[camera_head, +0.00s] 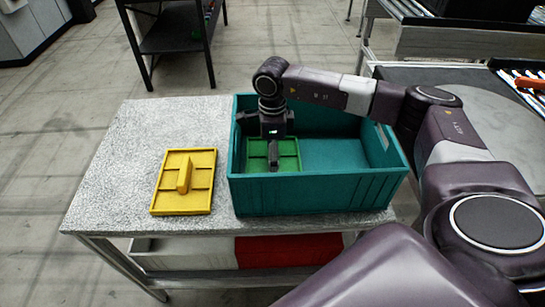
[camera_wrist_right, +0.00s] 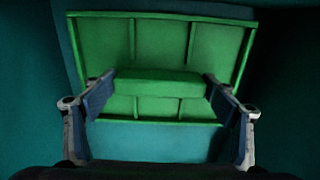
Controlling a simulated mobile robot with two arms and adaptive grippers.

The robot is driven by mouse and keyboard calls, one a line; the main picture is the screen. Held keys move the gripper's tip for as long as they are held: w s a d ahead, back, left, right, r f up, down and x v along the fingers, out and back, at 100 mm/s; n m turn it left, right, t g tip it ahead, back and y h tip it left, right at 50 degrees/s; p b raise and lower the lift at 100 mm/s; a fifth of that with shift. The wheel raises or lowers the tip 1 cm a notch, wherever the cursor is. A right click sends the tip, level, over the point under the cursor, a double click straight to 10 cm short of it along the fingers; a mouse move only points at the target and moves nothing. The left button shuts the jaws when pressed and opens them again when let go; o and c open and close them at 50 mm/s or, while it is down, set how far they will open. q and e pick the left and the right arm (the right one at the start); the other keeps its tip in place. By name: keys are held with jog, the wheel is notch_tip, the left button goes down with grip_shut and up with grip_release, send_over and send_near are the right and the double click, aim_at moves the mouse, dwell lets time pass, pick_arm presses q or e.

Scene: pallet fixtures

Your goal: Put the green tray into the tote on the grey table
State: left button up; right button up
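The green tray (camera_head: 288,154) lies inside the teal tote (camera_head: 310,195), towards its left end. The tote stands on the grey table (camera_head: 130,140). My right gripper (camera_head: 273,156) reaches down into the tote over the tray. In the right wrist view, the gripper's two fingers (camera_wrist_right: 159,80) sit against both ends of the raised handle of the green tray (camera_wrist_right: 165,40), with no clear gap. The tote's teal floor (camera_wrist_right: 150,142) shows beyond the tray's edge; whether the tray touches it is hard to tell. My left gripper is not in view.
A yellow tray (camera_head: 200,183) with a handle lies on the table left of the tote. The tote's right part is empty. A red bin (camera_head: 288,250) is below the tabletop. A dark rack (camera_head: 175,35) stands behind, and a conveyor (camera_head: 445,42) at the back right.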

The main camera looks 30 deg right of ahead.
jog(key=o, duration=0.5)
jog(key=shift+r, duration=0.45)
notch_tip(320, 180, up, 11)
jog(key=shift+r+b, duration=0.15)
jog(key=shift+b, duration=0.55)
